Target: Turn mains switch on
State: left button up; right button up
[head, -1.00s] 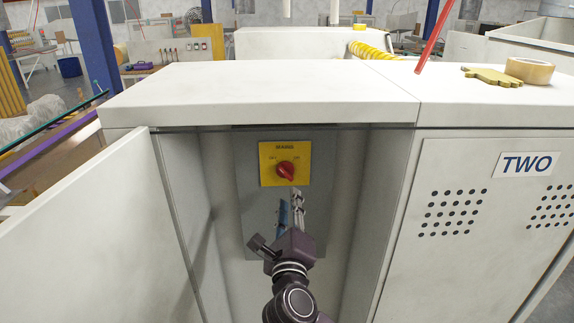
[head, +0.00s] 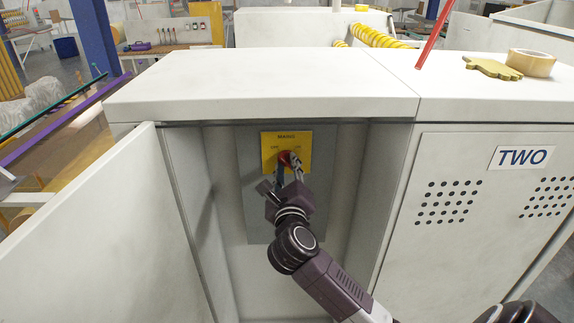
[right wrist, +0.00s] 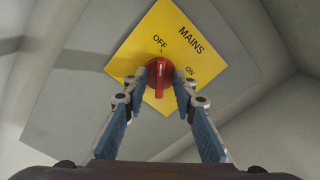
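The red mains switch knob (head: 284,157) sits on a yellow plate (head: 302,141) inside an open cabinet (head: 262,84). In the right wrist view the knob (right wrist: 160,78) has its handle and mark pointing towards OFF; ON is to the right on the plate (right wrist: 185,38). My right gripper (head: 289,164) is at the knob and partly covers it in the head view. In the right wrist view its blue-padded fingers (right wrist: 160,84) are apart, one tip on each side of the knob. Contact with the knob cannot be told. My left gripper is not in view.
The cabinet door (head: 95,235) stands open at the left. A closed cabinet marked TWO (head: 470,240) is at the right. The cabinet interior around the plate is clear.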

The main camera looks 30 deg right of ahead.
jog(key=shift+c, duration=0.6)
grip_shut()
